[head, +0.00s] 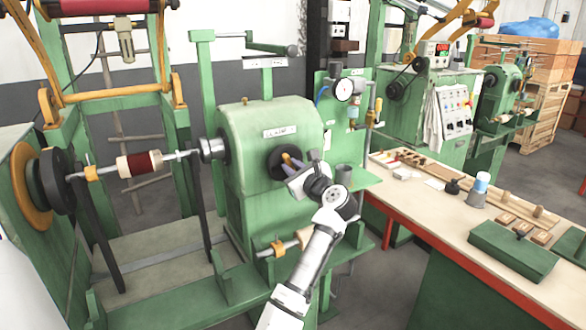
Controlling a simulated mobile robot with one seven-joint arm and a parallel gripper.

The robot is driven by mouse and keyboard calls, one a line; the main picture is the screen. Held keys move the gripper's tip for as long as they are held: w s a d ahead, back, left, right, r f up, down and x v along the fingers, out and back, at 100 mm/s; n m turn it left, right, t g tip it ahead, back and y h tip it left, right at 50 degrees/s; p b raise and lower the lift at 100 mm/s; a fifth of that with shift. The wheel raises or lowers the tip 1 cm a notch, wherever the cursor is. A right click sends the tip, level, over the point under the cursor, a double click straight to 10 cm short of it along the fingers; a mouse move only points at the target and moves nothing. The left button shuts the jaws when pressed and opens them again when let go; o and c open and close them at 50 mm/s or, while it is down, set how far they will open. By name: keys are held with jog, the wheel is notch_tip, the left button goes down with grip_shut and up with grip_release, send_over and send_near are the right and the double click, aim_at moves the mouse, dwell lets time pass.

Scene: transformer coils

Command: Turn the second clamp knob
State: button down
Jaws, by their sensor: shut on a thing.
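A round black clamp knob (276,165) sits on the right face of the green headstock (245,130). My gripper (289,161) reaches it from the lower right, with its fingers at the front of the knob. The gripper is shut on it, and the fingers and wrist hide part of it. I cannot tell exactly how the fingertips sit on it. On the left, a shaft with a dark red and cream coil (140,163) runs from a black disc (58,181) to the headstock chuck (212,149). A yellow clamp (91,173) sits on that shaft.
A lower bracket with a yellow clamp (276,248) and a wooden roller stands below my wrist. A round gauge (343,90) is on the green panel behind.

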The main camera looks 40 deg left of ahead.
jog(key=shift+f, duration=0.1)
jog(key=shift+w+f+n+b, duration=0.1)
jog(key=shift+f+n+b, duration=0.15)
jog(key=shift+n+b, duration=3.5)
jog(key=shift+s+f+n+b, duration=0.1)
jog(key=shift+f+n+b, duration=0.35)
jog(key=shift+n, duration=6.35)
jog(key=shift+w+f+n+b, duration=0.1)
jog(key=shift+n+b, duration=2.25)
jog(key=shift+n, duration=2.9)
